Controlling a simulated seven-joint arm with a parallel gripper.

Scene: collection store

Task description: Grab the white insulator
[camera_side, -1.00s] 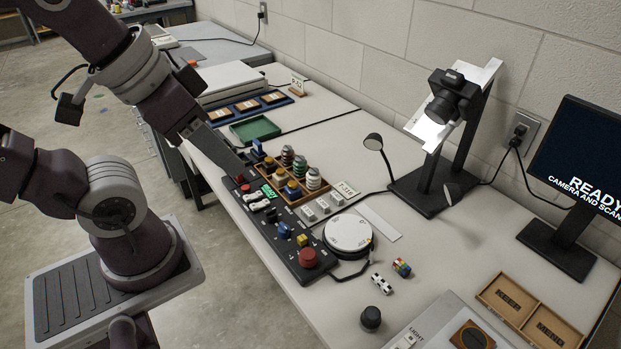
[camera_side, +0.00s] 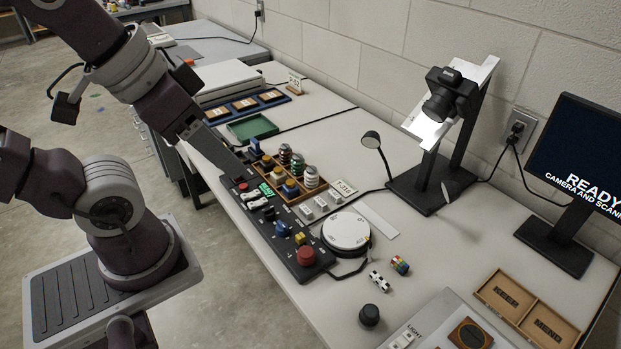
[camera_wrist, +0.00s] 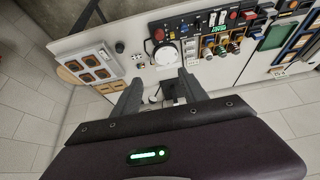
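The tray (camera_wrist: 205,47) lies ahead and to the right there.
A black control panel (camera_side: 276,238) with knobs and a red button runs along the table edge. A round white turntable (camera_side: 346,232), a small lamp (camera_side: 371,140) and a camera stand (camera_side: 431,187) are right of the tray. A green tray (camera_side: 252,127) lies behind.

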